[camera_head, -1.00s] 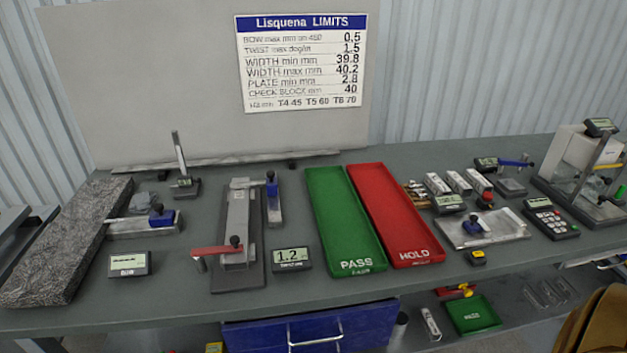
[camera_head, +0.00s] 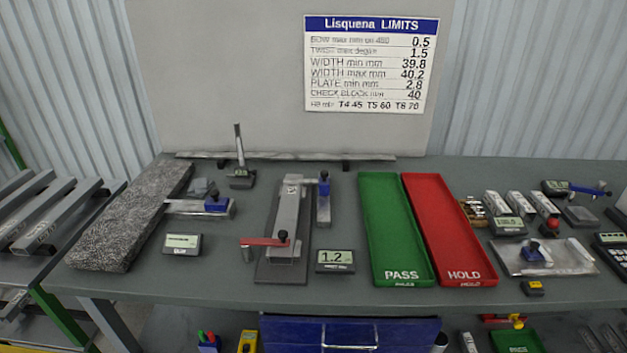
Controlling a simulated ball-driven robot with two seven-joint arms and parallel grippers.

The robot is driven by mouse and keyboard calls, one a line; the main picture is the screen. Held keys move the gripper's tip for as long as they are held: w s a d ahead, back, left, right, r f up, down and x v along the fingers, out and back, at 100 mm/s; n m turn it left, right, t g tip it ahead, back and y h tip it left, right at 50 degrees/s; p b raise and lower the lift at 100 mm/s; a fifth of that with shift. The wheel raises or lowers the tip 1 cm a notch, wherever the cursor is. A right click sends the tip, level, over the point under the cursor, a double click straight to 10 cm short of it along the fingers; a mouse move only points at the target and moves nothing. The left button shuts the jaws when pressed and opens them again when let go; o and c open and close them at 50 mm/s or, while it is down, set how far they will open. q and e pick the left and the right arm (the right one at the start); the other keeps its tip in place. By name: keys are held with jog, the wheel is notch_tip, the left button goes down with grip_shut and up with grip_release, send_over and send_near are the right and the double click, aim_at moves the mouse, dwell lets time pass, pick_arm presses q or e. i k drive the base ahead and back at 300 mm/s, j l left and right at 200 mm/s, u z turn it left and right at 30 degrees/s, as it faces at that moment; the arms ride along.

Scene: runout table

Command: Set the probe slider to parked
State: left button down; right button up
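No part is clearly marked as the probe slider. A blue block with a dark knob (camera_head: 217,202) sits at the right end of a flat metal bar (camera_head: 183,207) beside the granite slab. Another blue block with a knob (camera_head: 324,184) is at the far end of an upright-lying metal bar (camera_head: 323,210) beside the twist fixture (camera_head: 287,235). A third blue knobbed block (camera_head: 535,252) rests on a metal plate (camera_head: 565,258) at the right. Neither of my grippers shows.
The granite slab (camera_head: 130,225) lies at the left of the table. A display reading 1.2 (camera_head: 335,261) stands by the fixture's red lever (camera_head: 263,242). Green PASS (camera_head: 395,235) and red HOLD (camera_head: 450,235) trays fill the middle. A rack with metal bars (camera_head: 50,215) stands left.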

aim_at(323, 182)
jog(key=l+z, duration=0.15)
jog(key=l, duration=0.3)
jog(key=i+l+z, duration=0.15)
jog(key=l, duration=0.25)
jog(key=l+z, duration=0.15)
jog(key=l, duration=0.3)
jog(key=i+l+z, duration=0.2)
jog(key=l, duration=0.2)
jog(key=k, duration=0.05)
